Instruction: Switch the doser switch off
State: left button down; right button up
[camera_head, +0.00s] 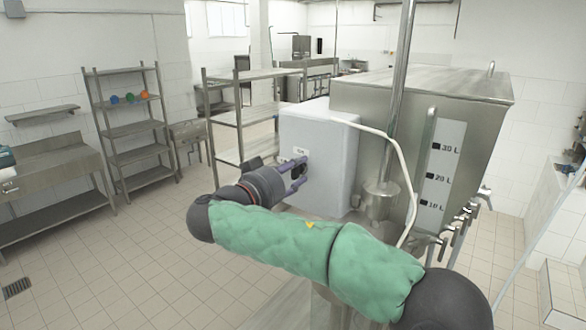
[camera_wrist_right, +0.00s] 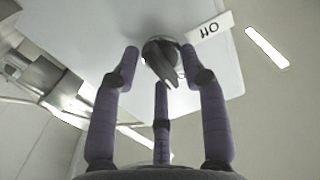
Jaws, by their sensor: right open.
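The doser switch (camera_wrist_right: 163,58) is a dark round knob with a raised grip bar on the face of the pale doser box (camera_head: 318,140). A white label (camera_wrist_right: 210,27) that appears to read "ON", upside down in the right wrist view, is beside the knob. The label also shows in the head view (camera_head: 301,151). My right gripper (camera_head: 301,172) is at the box face, its purple fingers open. In the right wrist view the fingers (camera_wrist_right: 160,68) spread around the knob; I cannot tell whether they touch it. The gripper mostly hides the knob in the head view. My left gripper is not in view.
A large steel tank (camera_head: 455,95) with a litre scale stands right of the box, with several taps (camera_head: 460,225) low on it. A white cable (camera_head: 403,165) and a steel pole (camera_head: 402,60) are close to the box. Tiled floor (camera_head: 110,260) is open at left.

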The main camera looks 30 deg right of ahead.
grip_shut()
dwell(0.3)
jog(key=n+b, duration=0.2)
jog(key=n, duration=0.1)
jog(key=shift+n+b, duration=0.3)
jog(key=shift+b, duration=0.05)
jog(key=n+b, duration=0.1)
jog(key=n, duration=0.2)
jog(key=shift+w+a+n, duration=0.1)
jog(key=shift+n, duration=0.3)
jog(key=shift+w+r+n+p, duration=0.1)
jog(key=shift+n+p, duration=0.5)
jog(key=shift+n, duration=2)
jog(key=shift+w+r+n+p, duration=0.1)
jog(key=shift+n+p, duration=0.5)
jog(key=shift+n, duration=2)
jog(key=shift+f, duration=0.1)
